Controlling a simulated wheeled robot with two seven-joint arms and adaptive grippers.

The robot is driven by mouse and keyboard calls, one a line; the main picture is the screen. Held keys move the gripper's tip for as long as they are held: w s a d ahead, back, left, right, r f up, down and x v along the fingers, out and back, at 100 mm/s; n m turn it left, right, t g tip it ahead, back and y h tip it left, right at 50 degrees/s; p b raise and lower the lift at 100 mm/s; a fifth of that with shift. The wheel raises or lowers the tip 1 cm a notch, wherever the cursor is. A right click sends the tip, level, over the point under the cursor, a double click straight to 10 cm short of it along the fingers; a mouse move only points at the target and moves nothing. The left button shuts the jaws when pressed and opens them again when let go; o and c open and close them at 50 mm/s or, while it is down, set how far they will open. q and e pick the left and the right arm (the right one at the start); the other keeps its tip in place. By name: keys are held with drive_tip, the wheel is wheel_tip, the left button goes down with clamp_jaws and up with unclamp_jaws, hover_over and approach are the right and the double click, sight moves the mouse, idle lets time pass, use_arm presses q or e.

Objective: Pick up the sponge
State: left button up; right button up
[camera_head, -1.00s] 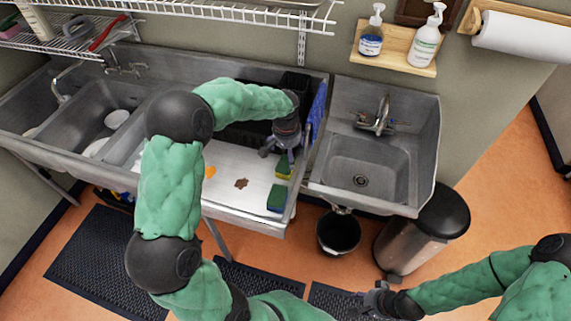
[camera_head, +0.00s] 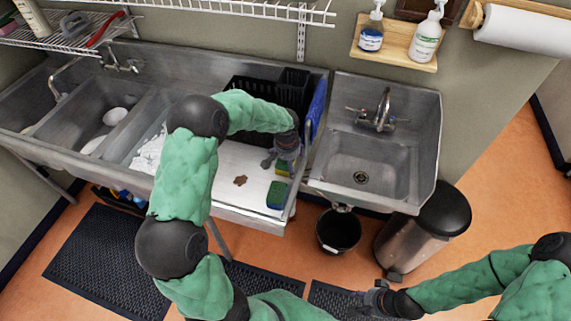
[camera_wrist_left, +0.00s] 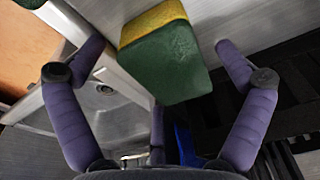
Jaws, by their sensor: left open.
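A green and yellow sponge (camera_head: 284,165) lies on the steel drainboard, partly hidden by my left gripper (camera_head: 280,161). In the left wrist view a sponge (camera_wrist_left: 172,62) shows between the two spread purple fingers of my left gripper (camera_wrist_left: 160,52), with a gap on each side.
A brown stain (camera_head: 240,180) marks the drainboard. A black crate (camera_head: 250,88) stands behind, with a blue cloth (camera_head: 317,103) at the drainboard's right side. A hand sink (camera_head: 370,165) is to the right. A bucket (camera_head: 338,232) and a bin (camera_head: 415,240) stand on the floor.

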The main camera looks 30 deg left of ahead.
use_arm(q)
drive_tip(key=shift+f+b, duration=0.25)
drive_tip(key=shift+b, duration=0.05)
idle(0.4)
drive_tip(key=shift+c, duration=0.3)
drive_tip(key=c, duration=0.7)
